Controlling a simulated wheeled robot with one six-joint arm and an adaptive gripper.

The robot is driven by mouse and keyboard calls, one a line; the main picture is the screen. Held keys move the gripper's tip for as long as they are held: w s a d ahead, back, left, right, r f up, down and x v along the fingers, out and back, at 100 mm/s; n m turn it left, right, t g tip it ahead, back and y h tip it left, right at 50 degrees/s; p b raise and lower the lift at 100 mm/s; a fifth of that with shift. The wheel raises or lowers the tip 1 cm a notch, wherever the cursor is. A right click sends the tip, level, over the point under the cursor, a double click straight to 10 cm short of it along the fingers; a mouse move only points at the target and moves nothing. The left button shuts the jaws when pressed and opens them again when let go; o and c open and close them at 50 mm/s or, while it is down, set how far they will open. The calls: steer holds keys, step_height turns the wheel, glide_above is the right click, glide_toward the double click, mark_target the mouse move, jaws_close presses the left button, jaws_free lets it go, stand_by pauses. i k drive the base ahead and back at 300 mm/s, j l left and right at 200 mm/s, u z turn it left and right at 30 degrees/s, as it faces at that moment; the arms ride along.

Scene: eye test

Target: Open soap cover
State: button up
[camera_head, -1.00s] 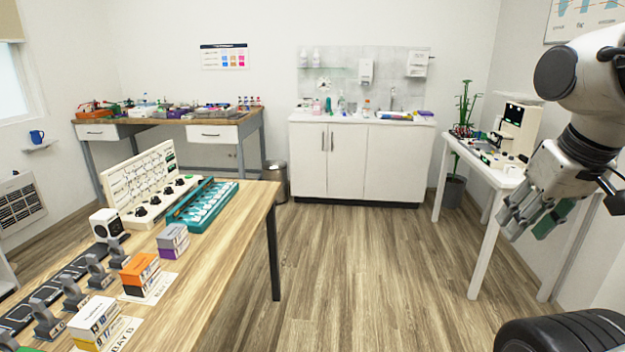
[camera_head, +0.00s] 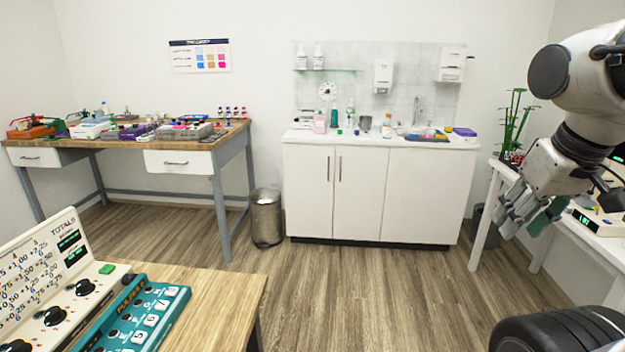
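My gripper (camera_head: 528,217) hangs at the right of the view, in the air in front of the white side table. Its fingers look apart, with a green pad on one, and nothing shows between them. A white wall dispenser (camera_head: 383,76) is mounted on the tiles above the sink counter. A second white wall unit (camera_head: 452,65) hangs to its right. A small purple box (camera_head: 464,133) lies at the counter's right end. I cannot tell which of these is the soap with the cover. My gripper is well apart from all of them.
The white sink cabinet (camera_head: 365,195) stands ahead across open wooden floor (camera_head: 390,295). A metal bin (camera_head: 266,217) stands to its left. A wooden table (camera_head: 225,300) is at the near left, a workbench (camera_head: 180,150) behind it. A side table (camera_head: 487,217) stands right.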

mark_target(383, 68)
steer(key=i, duration=1.5)
steer(key=i+l+u, duration=0.1)
steer(key=i, duration=1.35)
steer(key=i+l, duration=0.15)
steer(key=i, duration=1.35)
